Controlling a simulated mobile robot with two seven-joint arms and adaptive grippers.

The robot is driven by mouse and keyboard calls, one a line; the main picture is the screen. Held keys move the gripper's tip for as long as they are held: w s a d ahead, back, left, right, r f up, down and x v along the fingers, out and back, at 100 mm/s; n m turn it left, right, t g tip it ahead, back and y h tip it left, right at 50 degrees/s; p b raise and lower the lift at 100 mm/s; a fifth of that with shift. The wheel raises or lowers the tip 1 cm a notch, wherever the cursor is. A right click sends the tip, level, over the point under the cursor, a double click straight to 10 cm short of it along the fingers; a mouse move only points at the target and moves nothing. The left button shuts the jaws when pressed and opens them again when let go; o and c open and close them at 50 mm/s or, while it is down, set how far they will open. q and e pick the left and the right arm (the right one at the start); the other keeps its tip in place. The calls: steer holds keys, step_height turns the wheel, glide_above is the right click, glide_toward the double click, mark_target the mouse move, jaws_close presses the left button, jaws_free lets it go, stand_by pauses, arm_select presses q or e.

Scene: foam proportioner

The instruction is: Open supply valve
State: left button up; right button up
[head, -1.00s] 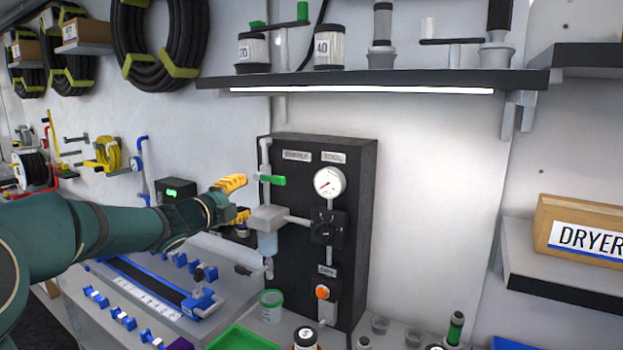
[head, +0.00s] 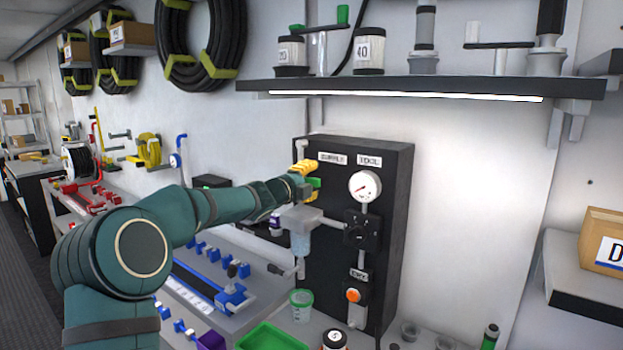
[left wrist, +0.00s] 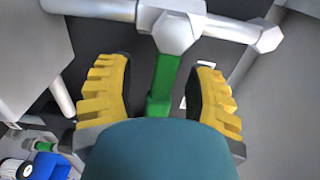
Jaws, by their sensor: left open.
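The supply valve has a green lever handle (head: 314,182) on the pipe under the SUPPLY label at the upper left of the black panel (head: 395,200). My left gripper (head: 305,182) is at the handle, with yellow fingers above and below it. In the left wrist view the green handle (left wrist: 165,75) runs between the two open yellow fingers (left wrist: 160,95), with a gap on each side. The handle's far end meets a grey valve body (left wrist: 175,32) on a pipe. My right gripper is not in view.
A pressure gauge (head: 365,187), a black regulator (head: 362,231) and an orange button (head: 353,295) are on the panel. A clear filter bowl (head: 300,240) hangs below the valve. A lit shelf (head: 420,88) juts out above. A green tray (head: 272,338) stands below.

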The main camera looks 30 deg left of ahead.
arm_select(q)
steer(key=shift+w, duration=0.3)
jaws_close()
steer(key=shift+w+f, duration=0.1)
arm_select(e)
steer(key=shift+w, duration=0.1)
arm_select(q)
steer(key=shift+d, duration=0.1)
steer(key=shift+n, duration=0.3)
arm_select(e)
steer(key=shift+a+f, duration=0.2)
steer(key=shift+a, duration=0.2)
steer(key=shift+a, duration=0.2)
